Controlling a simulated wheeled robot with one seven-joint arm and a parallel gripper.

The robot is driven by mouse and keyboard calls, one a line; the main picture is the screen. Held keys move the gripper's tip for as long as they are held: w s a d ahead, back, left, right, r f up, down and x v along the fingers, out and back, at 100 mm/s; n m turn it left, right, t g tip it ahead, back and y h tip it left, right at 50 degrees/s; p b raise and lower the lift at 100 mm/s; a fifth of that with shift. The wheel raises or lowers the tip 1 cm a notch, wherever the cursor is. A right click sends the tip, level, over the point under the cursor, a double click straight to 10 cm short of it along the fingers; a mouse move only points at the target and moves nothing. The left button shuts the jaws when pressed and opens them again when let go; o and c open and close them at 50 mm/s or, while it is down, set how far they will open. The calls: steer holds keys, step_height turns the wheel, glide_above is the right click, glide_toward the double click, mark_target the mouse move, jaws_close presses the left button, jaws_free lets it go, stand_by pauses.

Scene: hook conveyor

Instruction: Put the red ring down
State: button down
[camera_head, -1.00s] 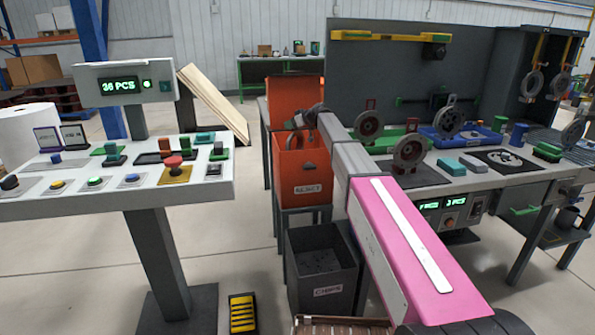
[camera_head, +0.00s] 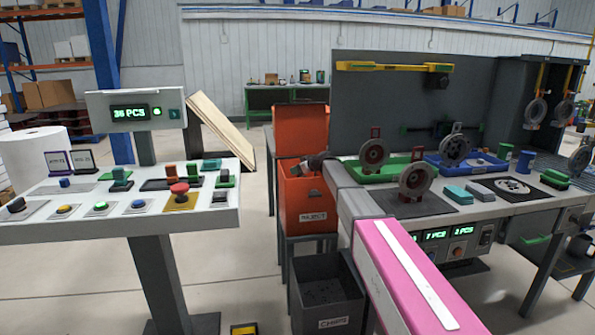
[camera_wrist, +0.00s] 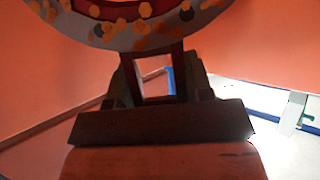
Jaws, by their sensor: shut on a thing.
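The red ring (camera_wrist: 150,38) shows only in part at the top of the wrist view: a grey rim with orange rust-like patches and dark red inside. My gripper (camera_wrist: 160,90) is shut on its dark red tab. Orange walls stand close around the ring there. In the head view, my gripper (camera_head: 316,163) is at the mouth of the orange bin labelled REJECT (camera_head: 308,203). The held ring is hidden there by the bin and my arm.
A dark chips bin (camera_head: 325,300) stands below the reject bin. On the bench to the right are a green tray (camera_head: 398,168) and a blue tray (camera_head: 485,166), each with a ring, and another ring (camera_head: 415,181) on a dark plate. A button console (camera_head: 110,210) stands left.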

steer(key=shift+f, duration=0.5)
steer(key=c, duration=0.5)
jaws_free()
steer(key=shift+r, duration=0.4)
steer(key=v, duration=0.7)
steer(key=shift+s+d+r, duration=0.15)
steer(key=shift+d+r, duration=0.05)
